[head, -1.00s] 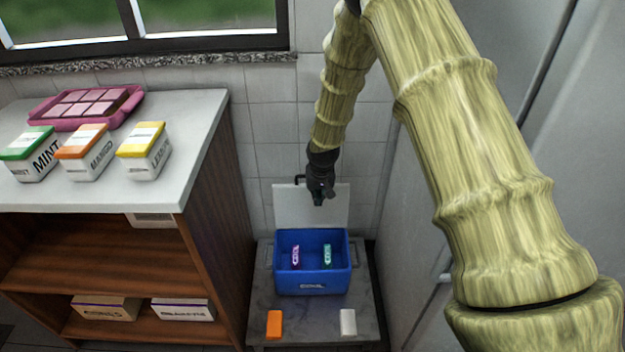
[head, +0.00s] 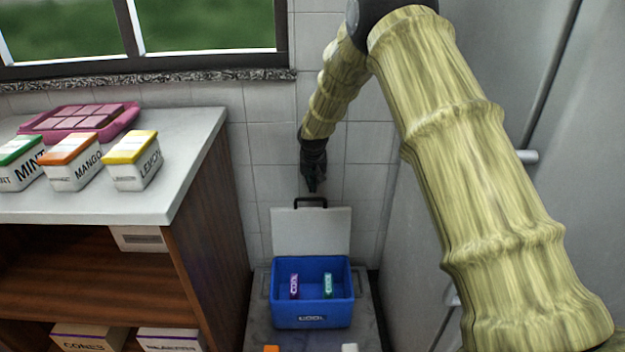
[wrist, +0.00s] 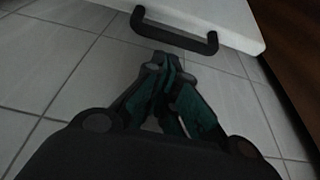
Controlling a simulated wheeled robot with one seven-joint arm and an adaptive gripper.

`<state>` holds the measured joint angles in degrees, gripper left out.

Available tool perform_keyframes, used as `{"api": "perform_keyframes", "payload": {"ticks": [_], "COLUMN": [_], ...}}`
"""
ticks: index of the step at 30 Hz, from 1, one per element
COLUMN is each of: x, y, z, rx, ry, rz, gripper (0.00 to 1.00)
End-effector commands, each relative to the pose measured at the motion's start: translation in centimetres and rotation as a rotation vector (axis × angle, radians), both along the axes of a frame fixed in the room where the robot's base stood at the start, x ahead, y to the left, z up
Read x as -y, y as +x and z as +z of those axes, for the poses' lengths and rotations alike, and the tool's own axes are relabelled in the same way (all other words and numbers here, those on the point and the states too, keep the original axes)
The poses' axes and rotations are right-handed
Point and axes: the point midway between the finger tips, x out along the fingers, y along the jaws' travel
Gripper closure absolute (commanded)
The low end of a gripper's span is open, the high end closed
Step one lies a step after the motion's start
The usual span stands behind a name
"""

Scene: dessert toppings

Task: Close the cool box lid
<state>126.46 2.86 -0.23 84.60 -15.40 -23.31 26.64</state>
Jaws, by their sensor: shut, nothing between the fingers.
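The blue cool box (head: 312,312) stands on a low grey stand, and its white lid (head: 312,236) is raised upright at the back. A black handle (head: 311,202) sits on the lid's top edge. Inside the box lie a purple pack (head: 294,286) and a green pack (head: 328,285). My gripper (head: 313,188) is shut and empty, just above the lid handle in the head view. In the wrist view my gripper (wrist: 165,65) points toward the wall tiles, with the handle (wrist: 174,36) and the lid (wrist: 215,12) just beyond its fingertips; a gap shows between them.
An orange block (head: 271,348) and a white block (head: 349,347) lie at the front of the stand (head: 262,325). A wooden counter (head: 200,200) with tubs stands close on the left. A grey tall panel (head: 420,215) is on the right.

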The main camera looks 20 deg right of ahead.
Motion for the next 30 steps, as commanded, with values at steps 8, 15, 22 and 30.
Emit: {"api": "perform_keyframes", "payload": {"ticks": [8, 15, 22, 30], "x": [0.3, 0.4, 0.4, 0.8], "y": [0.9, 1.1, 1.0, 0.1], "z": [-2.7, -3.1, -3.1, -2.8], "rx": [0.001, 0.0, 0.0, 0.025], "ry": [0.0, 0.0, 0.0, -0.01], "rz": [-0.001, -0.001, -0.001, -0.006], "gripper": [1.0, 1.0, 1.0, 1.0]}}
